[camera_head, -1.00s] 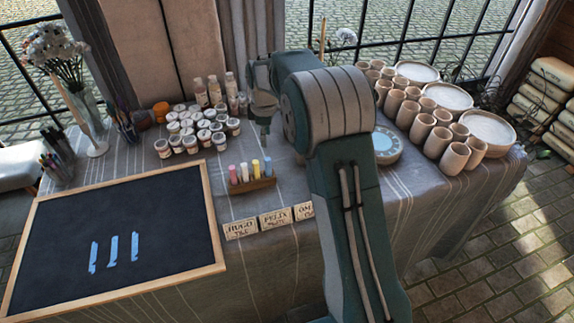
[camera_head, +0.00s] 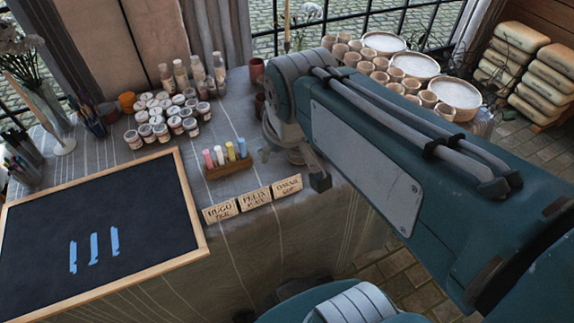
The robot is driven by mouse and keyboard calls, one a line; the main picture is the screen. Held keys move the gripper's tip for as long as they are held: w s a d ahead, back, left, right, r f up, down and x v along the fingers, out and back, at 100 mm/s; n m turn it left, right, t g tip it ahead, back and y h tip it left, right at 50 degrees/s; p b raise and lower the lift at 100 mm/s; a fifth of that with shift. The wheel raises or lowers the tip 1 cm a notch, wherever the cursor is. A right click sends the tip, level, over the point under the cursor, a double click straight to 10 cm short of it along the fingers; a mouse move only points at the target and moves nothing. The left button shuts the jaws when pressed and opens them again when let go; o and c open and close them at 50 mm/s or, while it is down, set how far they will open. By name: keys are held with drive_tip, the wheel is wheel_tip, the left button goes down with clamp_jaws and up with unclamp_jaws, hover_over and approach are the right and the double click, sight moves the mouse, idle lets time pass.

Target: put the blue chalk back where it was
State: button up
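The blue chalk (camera_head: 242,148) stands upright in the small wooden chalk holder (camera_head: 230,171), at its right end. Pink, white and yellow chalks stand beside it to the left. My gripper (camera_head: 292,168) is just right of the holder, apart from the blue chalk. Its two fingers look spread, with nothing seen between them. My arm hides part of the table behind it. The blackboard (camera_head: 130,205) in its wooden frame lies at the left and bears three blue strokes (camera_head: 94,248).
Paint jars (camera_head: 160,122) and bottles stand behind the holder. Name cards (camera_head: 255,198) lie in front of it. Clay cups (camera_head: 380,75) and plates (camera_head: 416,66) stand at the back right. Brushes and pens in cups (camera_head: 22,160) are at the left.

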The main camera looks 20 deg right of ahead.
drive_tip(key=s+f+m, duration=0.2)
drive_tip(key=s, duration=0.4)
drive_tip(key=shift+t, duration=0.4)
drive_tip(key=shift+w+r, duration=0.1)
